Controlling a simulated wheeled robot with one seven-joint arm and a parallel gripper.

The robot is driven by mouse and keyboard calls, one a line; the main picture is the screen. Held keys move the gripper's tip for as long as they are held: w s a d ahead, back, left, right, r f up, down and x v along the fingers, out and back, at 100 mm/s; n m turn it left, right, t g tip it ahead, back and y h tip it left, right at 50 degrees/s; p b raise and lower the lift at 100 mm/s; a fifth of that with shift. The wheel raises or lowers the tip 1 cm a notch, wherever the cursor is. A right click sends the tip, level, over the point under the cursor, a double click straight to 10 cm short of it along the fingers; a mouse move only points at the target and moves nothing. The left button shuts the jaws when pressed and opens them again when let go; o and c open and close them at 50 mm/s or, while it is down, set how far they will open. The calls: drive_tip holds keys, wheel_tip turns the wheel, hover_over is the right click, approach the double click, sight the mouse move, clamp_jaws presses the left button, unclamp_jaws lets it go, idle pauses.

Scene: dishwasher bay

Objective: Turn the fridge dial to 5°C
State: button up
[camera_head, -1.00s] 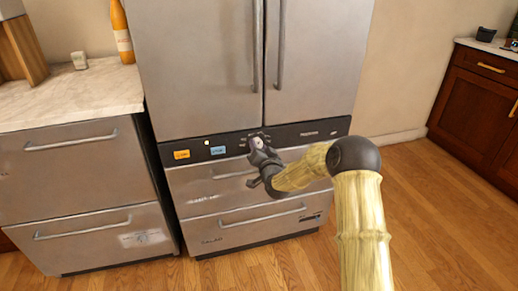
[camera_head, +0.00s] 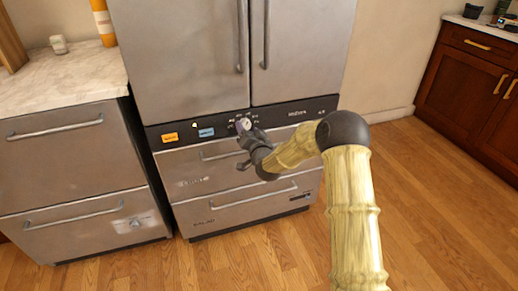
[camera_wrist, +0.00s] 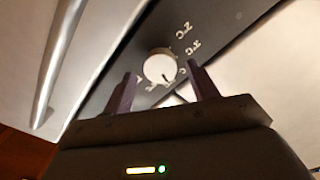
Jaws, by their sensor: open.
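The fridge (camera_head: 190,60) has a dark control strip (camera_head: 318,108) below its two upper doors. The round, light dial (camera_wrist: 159,67) sits on that strip in the wrist view, with a dark mark near its lower edge and printed labels including 2°C and 3°C beside it. Other labels are hidden or too blurred to read. In the head view the dial (camera_head: 243,123) is small and partly behind my gripper. My gripper (camera_wrist: 162,88) is open, with one dark finger on either side of the dial's near side. I cannot tell whether the fingers touch it.
An orange label (camera_head: 170,138) and a blue label (camera_head: 206,132) are on the strip to the left. Long vertical door handles (camera_head: 265,35) stand out above. Drawer handles (camera_head: 240,204) project below. A marble counter (camera_head: 60,83) is at left. The floor at right is clear.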

drive_tip(key=p+v, duration=0.2)
drive_tip(key=v, duration=1.4)
drive_tip(key=shift+s, duration=0.15)
drive_tip(key=shift+d, duration=0.1)
drive_tip(key=s+d+n+g+h, duration=0.15)
drive_tip(key=s+d+g, duration=0.3)
drive_tip(key=s, duration=0.45)
drive_tip(key=s+d+n+g+h, duration=0.1)
drive_tip(key=s+d+g+h, duration=0.15)
drive_tip(key=s+g, duration=0.4)
drive_tip(key=s+d+n+g+h, duration=0.1)
drive_tip(key=s+d+g, duration=0.3)
drive_tip(key=s, duration=0.6)
drive_tip(key=w+p+v, duration=0.3)
drive_tip(key=p+v, duration=1.4)
drive_tip(key=w+r+p+v, duration=0.1)
drive_tip(key=w+p+v, duration=0.3)
drive_tip(key=p+v, duration=1.2)
drive_tip(key=shift+a+r+p, duration=0.15)
drive_tip(key=shift+r+p, duration=0.3)
drive_tip(key=shift+r, duration=0.2)
